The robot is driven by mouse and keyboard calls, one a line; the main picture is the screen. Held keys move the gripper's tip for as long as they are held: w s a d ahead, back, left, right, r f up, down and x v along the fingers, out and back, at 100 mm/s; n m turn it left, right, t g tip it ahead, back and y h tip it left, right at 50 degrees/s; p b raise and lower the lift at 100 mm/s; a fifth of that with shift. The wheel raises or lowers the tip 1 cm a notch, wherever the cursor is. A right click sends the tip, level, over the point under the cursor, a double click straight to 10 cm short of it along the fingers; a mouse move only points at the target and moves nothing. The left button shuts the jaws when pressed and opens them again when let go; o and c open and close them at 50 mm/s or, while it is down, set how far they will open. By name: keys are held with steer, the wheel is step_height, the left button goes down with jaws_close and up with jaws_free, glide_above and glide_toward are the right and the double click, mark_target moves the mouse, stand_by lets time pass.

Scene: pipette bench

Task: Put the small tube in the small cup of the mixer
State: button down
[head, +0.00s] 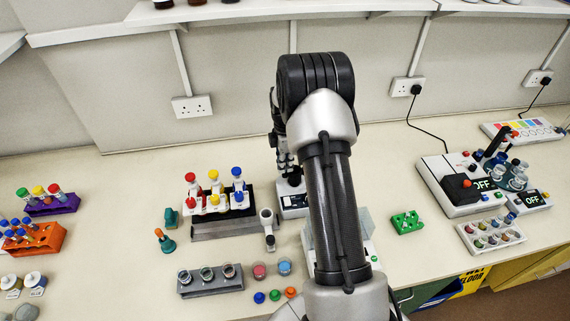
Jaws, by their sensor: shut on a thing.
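The small tube cannot be picked out with certainty. At the right stands a white bench device (447,196) with a dark block, an OFF display and upright round holders. A smaller device (530,203) with an OFF display sits at its front right corner. I cannot tell for sure which is the mixer, and its small cup is not clear.
A green rack (407,222) and a white rack of small coloured items (491,235) stand right of my arm. Left are a bottle stand (222,229), a grey three-cup block (212,287), an orange rack (35,242) and a purple rack (55,206). A partly hidden device (292,203) stands beside my arm.

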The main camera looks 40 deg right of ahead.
steer(key=c, duration=1.7)
jaws_free()
step_height(320, 180, up, 12)
